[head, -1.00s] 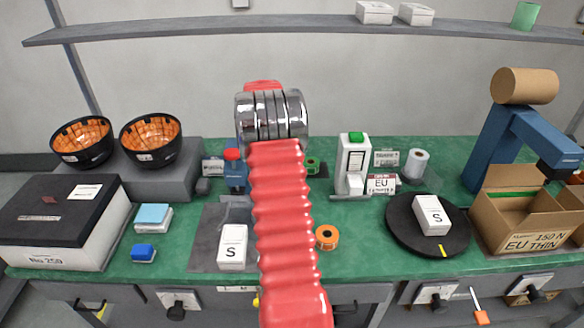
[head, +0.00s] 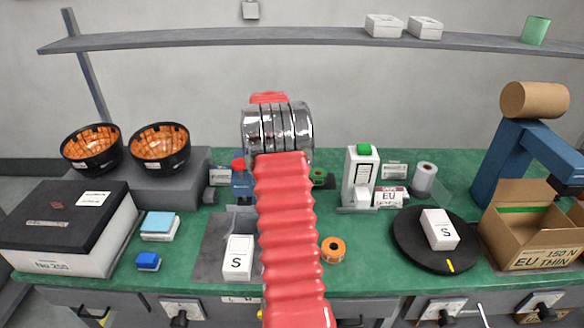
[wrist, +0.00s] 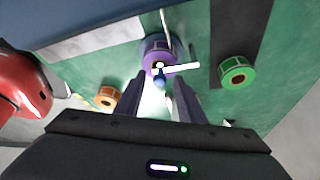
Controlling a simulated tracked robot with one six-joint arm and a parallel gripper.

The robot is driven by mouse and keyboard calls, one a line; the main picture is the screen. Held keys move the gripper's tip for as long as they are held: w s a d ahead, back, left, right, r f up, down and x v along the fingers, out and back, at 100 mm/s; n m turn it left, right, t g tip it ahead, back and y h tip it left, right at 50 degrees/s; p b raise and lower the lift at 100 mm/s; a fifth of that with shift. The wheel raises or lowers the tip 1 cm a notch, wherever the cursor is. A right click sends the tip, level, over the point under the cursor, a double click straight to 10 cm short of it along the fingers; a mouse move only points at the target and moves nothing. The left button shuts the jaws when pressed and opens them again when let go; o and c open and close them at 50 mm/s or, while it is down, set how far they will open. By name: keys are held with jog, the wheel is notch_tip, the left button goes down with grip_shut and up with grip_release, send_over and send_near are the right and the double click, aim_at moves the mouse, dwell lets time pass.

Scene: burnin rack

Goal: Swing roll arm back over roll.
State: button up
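In the wrist view a purple roll (wrist: 158,50) lies on the green bench, just ahead of my fingertips. A thin white bar (wrist: 182,69) with a blue knob (wrist: 159,78) lies at the roll's near side, and the knob shows in line with the gap between my fingers. I cannot tell whether the bar touches the roll. My gripper (wrist: 162,88) is open, its two dark fingers apart with nothing clearly held between them. In the head view my own red arm hides the gripper, the purple roll and the bar.
An orange roll (head: 333,250) and a green roll (wrist: 237,73) stand on either side. A white box with a green top (head: 360,177), a black turntable (head: 405,252) and an open carton (head: 535,245) are to the right. Grey block with bowls (head: 185,190) at left.

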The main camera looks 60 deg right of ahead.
jog(key=v, duration=1.3)
jog(key=shift+w+r, duration=0.2)
jog(key=shift+s, duration=0.1)
